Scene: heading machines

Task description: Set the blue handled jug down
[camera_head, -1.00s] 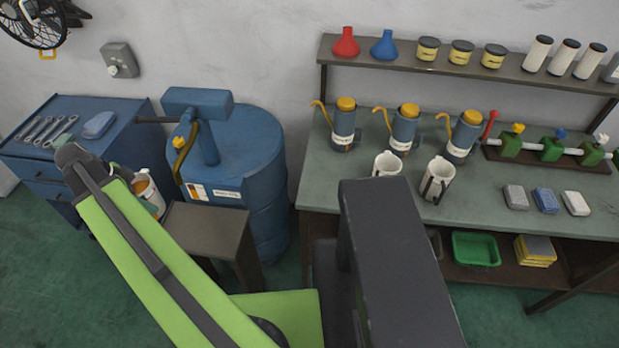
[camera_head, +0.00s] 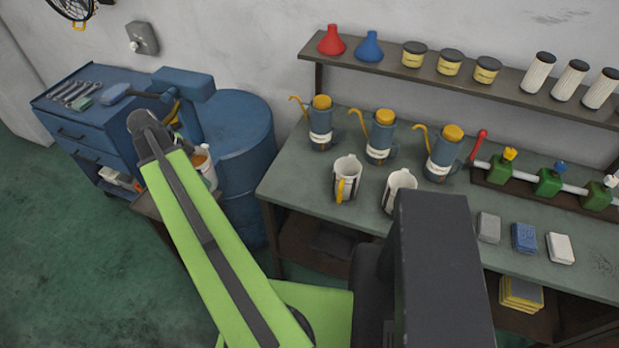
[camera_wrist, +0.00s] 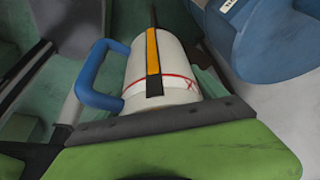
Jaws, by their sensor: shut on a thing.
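The white jug with the blue handle fills the middle of the wrist view (camera_wrist: 180,72). It has a red line, a red mark and an orange and black strip; its blue handle (camera_wrist: 88,80) sticks out to the left. My gripper (camera_wrist: 160,122) is shut on the jug, its dark edge across the jug's near end. In the head view the jug (camera_head: 207,166) shows only partly behind my green arm, with brownish orange at its top. It is near the brown stand (camera_head: 146,205), in front of the blue drum. I cannot tell whether it touches the stand.
The blue drum (camera_head: 240,150) is close beside the jug. A blue tool cabinet (camera_head: 95,148) with wrenches on top stands left. The green workbench (camera_head: 290,185) at right holds oil cans, two white jugs (camera_head: 345,178), a valve manifold and blocks. The floor at left is clear.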

